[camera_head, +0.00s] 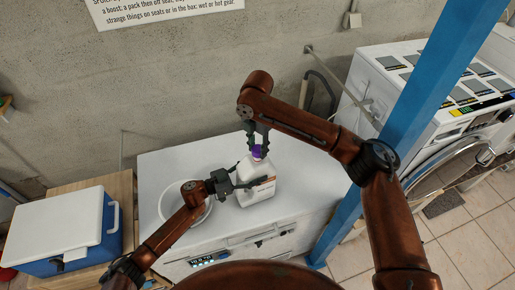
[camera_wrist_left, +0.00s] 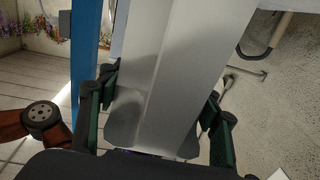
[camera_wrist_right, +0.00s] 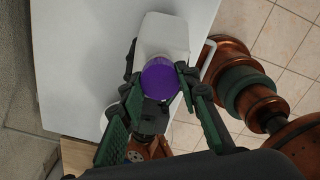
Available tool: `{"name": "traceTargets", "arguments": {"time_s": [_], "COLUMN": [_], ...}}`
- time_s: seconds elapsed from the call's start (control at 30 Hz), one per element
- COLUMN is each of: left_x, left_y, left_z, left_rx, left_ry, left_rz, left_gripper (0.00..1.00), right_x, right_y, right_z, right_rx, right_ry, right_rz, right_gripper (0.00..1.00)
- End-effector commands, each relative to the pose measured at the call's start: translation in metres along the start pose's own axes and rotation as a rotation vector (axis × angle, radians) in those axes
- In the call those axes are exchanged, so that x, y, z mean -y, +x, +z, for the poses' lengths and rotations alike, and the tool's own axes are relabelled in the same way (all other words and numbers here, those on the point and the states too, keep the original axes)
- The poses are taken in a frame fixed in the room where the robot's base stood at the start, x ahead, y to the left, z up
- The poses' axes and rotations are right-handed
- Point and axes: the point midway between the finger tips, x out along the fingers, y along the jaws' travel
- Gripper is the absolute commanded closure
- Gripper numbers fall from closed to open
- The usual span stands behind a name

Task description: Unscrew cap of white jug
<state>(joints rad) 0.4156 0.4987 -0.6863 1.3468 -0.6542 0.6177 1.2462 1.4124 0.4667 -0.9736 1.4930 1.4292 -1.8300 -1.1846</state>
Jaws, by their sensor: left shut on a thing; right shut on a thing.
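The white jug (camera_head: 257,191) stands upright on a white-topped cabinet, with a purple cap (camera_head: 257,153) on its neck. My left gripper (camera_head: 252,180) comes in from the left and is shut on the jug's body. In the left wrist view the jug (camera_wrist_left: 165,90) fills the space between the fingers. My right gripper (camera_head: 257,142) reaches down from above and is shut on the cap. In the right wrist view the purple cap (camera_wrist_right: 160,79) sits between its fingers, on the white jug (camera_wrist_right: 165,35). The cap's thread is hidden.
A round white basin (camera_head: 166,203) is left of the jug, partly behind my left arm. A blue cooler with a white lid (camera_head: 62,222) stands further left. A blue post (camera_head: 425,85) and a washing machine (camera_head: 450,110) are on the right. A concrete wall (camera_head: 180,80) is behind.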

Motion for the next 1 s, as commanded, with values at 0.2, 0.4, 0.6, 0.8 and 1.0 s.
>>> {"name": "traceTargets", "arguments": {"time_s": [0.2,0.4,0.6,0.8,1.0], "left_x": [0.000,0.000,0.000,0.000,0.000], "left_y": [0.000,0.000,0.000,0.000,0.000], "left_z": [0.001,0.001,0.001,0.001,0.000], "left_rx": [0.002,0.001,0.001,0.001,0.000], "left_ry": [-0.001,-0.001,-0.001,0.000,0.000], "left_rz": [0.000,0.000,0.000,0.000,0.000], "left_gripper": [1.00,1.00,0.38,0.24,0.21], "right_x": [-0.001,0.000,0.000,0.000,0.000], "right_y": [-0.025,-0.038,-0.038,-0.038,-0.038], "right_z": [0.000,0.000,0.000,0.000,0.000], "right_rx": [0.001,0.000,0.000,0.000,0.000], "right_ry": [0.001,0.000,0.000,0.000,0.000], "right_rz": [0.003,0.000,0.000,0.001,0.001], "right_gripper": [0.99,0.99,0.99,0.99,0.99]}}
